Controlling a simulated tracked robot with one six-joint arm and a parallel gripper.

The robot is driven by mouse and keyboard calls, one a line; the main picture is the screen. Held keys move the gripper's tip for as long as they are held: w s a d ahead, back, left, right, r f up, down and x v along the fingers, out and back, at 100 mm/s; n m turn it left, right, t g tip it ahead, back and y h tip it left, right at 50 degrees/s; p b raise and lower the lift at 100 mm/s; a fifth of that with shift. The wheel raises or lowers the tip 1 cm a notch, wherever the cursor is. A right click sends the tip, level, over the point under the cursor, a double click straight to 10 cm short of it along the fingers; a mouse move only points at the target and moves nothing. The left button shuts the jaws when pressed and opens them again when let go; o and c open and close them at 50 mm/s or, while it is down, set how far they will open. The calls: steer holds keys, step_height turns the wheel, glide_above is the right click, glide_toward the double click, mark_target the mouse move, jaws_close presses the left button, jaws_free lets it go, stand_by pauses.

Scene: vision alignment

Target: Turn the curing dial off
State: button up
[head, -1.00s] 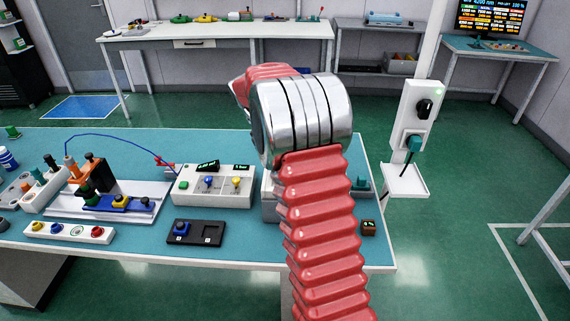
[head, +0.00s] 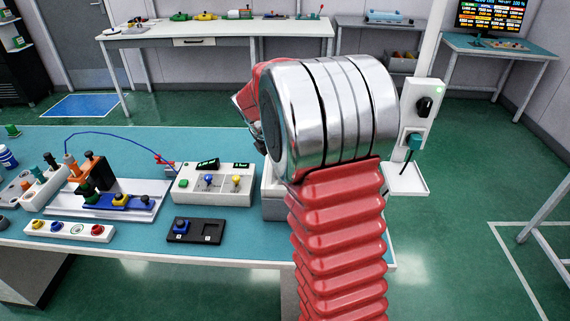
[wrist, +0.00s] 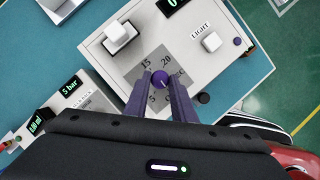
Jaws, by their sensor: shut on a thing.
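The curing dial (wrist: 158,76) is a round purple knob on a grey square scale of a white box (wrist: 95,45). Numbers 5, 15 and 20 show around it; the lettering at lower right is partly covered. My gripper (wrist: 161,82) is shut on the dial, with one purple finger on each side of the knob. A small pale mark shows on the knob, but its exact setting is too small to tell. In the head view my arm hides the dial and the fingers; only the left part of the box (head: 272,207) shows.
On the box are a white switch block (wrist: 120,36), a smaller white block (wrist: 211,41) by the word LIGHT, and a dark round knob (wrist: 204,98). A white pressure unit (head: 213,190) with displays stands close on the left. A black tray (head: 195,232) lies in front.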

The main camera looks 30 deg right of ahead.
steer(key=shift+s+f+n, duration=0.1)
steer(key=shift+s+n, duration=0.05)
steer(key=shift+n, duration=0.25)
steer(key=o, duration=1.1)
steer(key=shift+c, duration=0.2)
steer(key=v, duration=1.3)
steer(key=shift+r, duration=0.4)
steer(key=shift+s, duration=0.15)
